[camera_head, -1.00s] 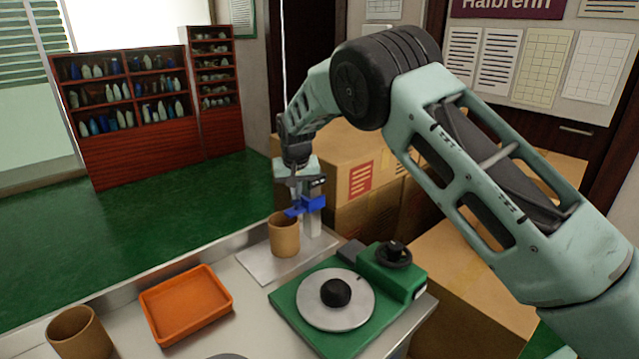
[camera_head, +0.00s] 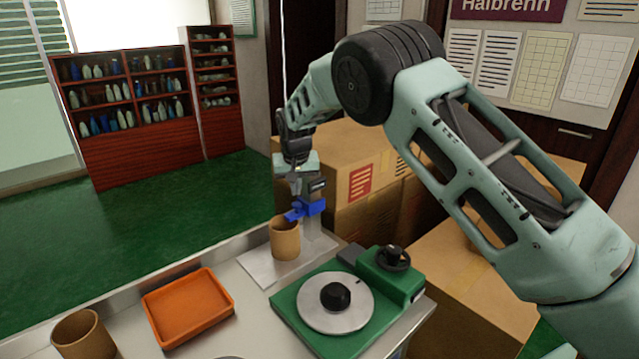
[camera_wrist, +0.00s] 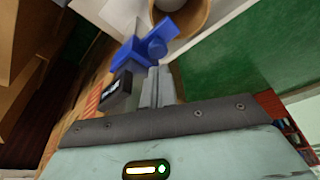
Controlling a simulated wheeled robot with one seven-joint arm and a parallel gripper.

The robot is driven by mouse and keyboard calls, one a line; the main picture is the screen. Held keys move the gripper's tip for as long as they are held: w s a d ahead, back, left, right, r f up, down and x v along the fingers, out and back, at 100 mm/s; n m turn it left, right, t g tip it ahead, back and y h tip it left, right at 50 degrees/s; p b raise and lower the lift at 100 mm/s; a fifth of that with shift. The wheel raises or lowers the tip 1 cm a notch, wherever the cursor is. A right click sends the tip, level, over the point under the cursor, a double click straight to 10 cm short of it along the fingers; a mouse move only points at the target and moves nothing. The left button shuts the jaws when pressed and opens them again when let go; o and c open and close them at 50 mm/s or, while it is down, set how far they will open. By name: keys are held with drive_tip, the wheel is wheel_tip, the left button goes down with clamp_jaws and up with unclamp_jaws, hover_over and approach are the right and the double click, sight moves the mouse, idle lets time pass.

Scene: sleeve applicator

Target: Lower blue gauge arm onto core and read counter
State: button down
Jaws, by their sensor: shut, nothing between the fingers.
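The blue gauge arm (camera_head: 313,207) sits on a grey upright stand (camera_head: 312,228). It reaches over the rim of the brown core (camera_head: 285,241), which stands upright on a pale plate. Whether arm and core touch is unclear. The dark counter (camera_head: 317,186) is just above the blue arm; its reading is too small to make out. My gripper (camera_head: 296,192) is shut and empty, pointing down just above the blue arm. In the wrist view, my shut fingers (camera_wrist: 158,75) are beside the counter (camera_wrist: 116,90) and near the blue arm (camera_wrist: 138,52); the core (camera_wrist: 203,10) lies beyond.
An orange tray (camera_head: 187,335) and another brown tube (camera_head: 85,340) are on the bench at left. A green device with a round plate (camera_head: 313,316) is right of the stand. Cardboard boxes (camera_head: 345,165) stand behind. Bare bench lies between tray and green device.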

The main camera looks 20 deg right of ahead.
wheel_tip(320, 180, up, 5)
drive_tip(key=p, duration=0.3)
drive_tip(key=shift+r, duration=0.15)
idle(0.4)
drive_tip(key=s+a+r+n+g+y, duration=0.15)
drive_tip(key=s+a, duration=0.25)
drive_tip(key=s, duration=0.5)
drive_tip(key=s+a+r+n, duration=0.1)
drive_tip(key=s+a+r, duration=0.2)
drive_tip(key=s, duration=0.5)
drive_tip(key=s+a+r+n+g+y, duration=0.1)
drive_tip(key=s+a+r+n, duration=0.2)
drive_tip(key=s, duration=0.6)
drive_tip(key=s+d+n, duration=0.1)
drive_tip(key=s+n, duration=0.1)
drive_tip(key=s, duration=1)
drive_tip(key=s+d+f+n+h, duration=0.1)
drive_tip(key=s+d+n, duration=0.1)
drive_tip(key=s, duration=1)
drive_tip(key=shift+s+d+f+g, duration=0.3)
drive_tip(key=shift+s+g, duration=0.05)
drive_tip(key=shift+g, duration=0.1)
